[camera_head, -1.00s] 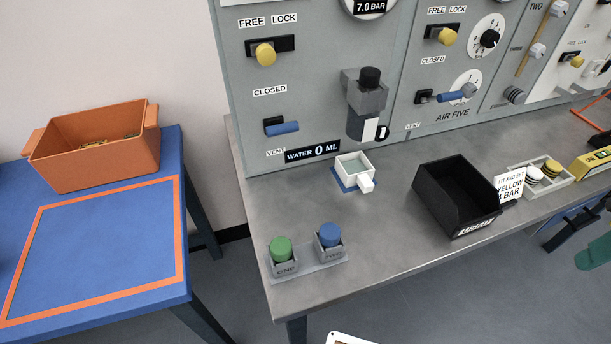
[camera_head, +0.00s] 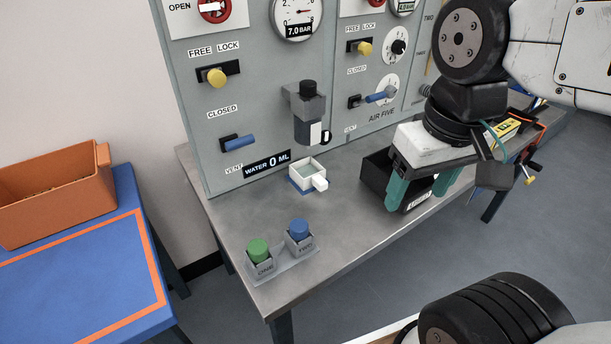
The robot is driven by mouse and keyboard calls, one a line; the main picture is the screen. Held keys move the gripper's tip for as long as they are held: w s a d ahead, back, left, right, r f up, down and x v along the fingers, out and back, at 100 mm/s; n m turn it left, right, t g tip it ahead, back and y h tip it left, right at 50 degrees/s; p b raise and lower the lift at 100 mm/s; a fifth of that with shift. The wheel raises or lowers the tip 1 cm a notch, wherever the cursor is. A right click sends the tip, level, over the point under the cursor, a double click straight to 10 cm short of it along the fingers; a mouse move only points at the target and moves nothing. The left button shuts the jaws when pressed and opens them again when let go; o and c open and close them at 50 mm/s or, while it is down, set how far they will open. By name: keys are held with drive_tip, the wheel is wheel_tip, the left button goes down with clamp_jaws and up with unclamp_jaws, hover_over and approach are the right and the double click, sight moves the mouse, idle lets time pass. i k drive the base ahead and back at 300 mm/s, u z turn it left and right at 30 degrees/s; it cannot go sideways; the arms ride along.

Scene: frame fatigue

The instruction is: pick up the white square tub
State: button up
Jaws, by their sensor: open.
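The white square tub (camera_head: 307,175) sits upright on the grey bench, on a blue mark below the water filter bowl. It has a short handle pointing to the lower right and a pale greenish inside. My gripper (camera_head: 418,194) is to the right of the tub, with its two teal fingers pointing down and spread apart. It is open and empty, apart from the tub, and in the picture it overlaps the black bin (camera_head: 373,172), hiding much of it.
A holder with a green knob (camera_head: 258,250) and a blue knob (camera_head: 299,230) stands near the bench's front left. The filter bowl (camera_head: 308,112) hangs from the panel behind the tub. An orange crate (camera_head: 50,195) is on the blue table. Bare bench (camera_head: 345,222) lies in front of the tub.

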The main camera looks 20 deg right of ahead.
sight(307, 173)
drive_tip(key=u, duration=1.95)
drive_tip(key=k, duration=1.05)
drive_tip(key=z, duration=1.35)
drive_tip(key=i, duration=0.6)
drive_tip(key=u, duration=0.45)
